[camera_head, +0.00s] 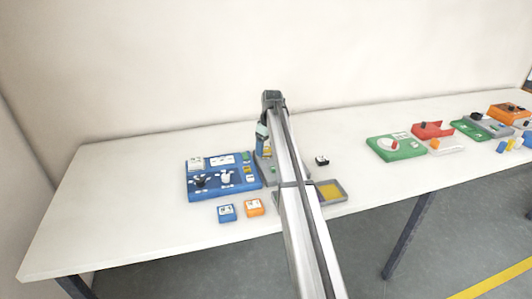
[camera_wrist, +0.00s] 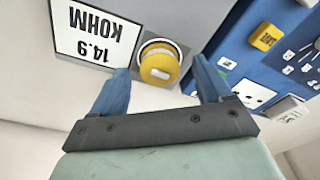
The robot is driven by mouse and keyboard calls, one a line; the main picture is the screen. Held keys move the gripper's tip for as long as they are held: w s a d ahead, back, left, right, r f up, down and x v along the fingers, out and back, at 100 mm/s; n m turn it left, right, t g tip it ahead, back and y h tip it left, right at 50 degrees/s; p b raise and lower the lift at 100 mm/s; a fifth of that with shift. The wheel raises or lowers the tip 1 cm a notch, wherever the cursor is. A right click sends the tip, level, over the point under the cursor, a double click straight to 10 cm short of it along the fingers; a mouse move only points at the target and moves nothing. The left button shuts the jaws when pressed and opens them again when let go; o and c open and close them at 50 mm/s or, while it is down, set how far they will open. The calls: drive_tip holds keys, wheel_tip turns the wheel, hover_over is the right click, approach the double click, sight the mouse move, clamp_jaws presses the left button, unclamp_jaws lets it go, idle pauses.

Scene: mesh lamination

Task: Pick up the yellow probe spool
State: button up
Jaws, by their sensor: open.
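The yellow probe spool (camera_wrist: 157,66) shows in the wrist view as a round yellow piece with a lighter rim, set in a dark square seat on a grey unit (camera_wrist: 182,22). My gripper (camera_wrist: 162,68) is open, its two blue fingers spread to the left and right of the spool. A gap shows between the spool and each finger, and I see no grip on it. In the head view my gripper (camera_head: 262,142) is over the grey unit, and my arm hides much of that spot.
A white label (camera_wrist: 95,38) reading "14.9 KOHM" is beside the spool. A blue panel (camera_head: 205,193) with knobs stands at left. Blue (camera_head: 226,213) and orange (camera_head: 254,207) blocks lie in front. A grey tray (camera_head: 343,197) with a yellow floor and a black piece (camera_head: 321,160) are right of my arm.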

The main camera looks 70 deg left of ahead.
drive_tip(key=shift+f, duration=0.4)
drive_tip(key=shift+c, duration=0.3)
drive_tip(key=c, duration=1.2)
drive_tip(key=shift+r, duration=0.2)
